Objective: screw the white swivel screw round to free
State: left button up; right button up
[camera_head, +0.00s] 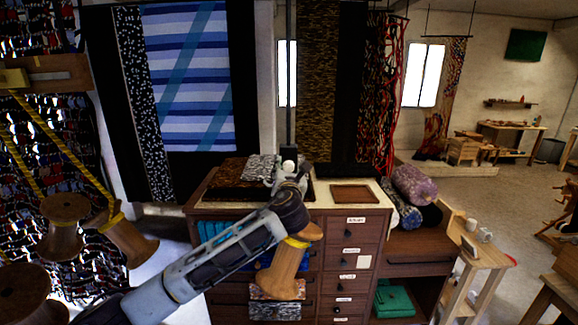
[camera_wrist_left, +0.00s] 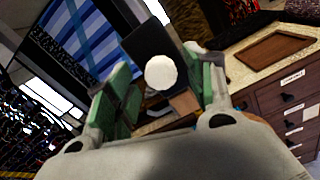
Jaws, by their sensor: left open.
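The screw's shaft is hidden. My right gripper is not in view.
Rolled textiles (camera_head: 414,185) lie to the right. Wooden spools (camera_head: 64,228) hang at the left. A blue striped cloth (camera_head: 189,75) hangs behind.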

pick_arm(q)
jog(key=shift+w, duration=1.3)
jog(key=shift+c, duration=0.2)
jog(key=c, duration=1)
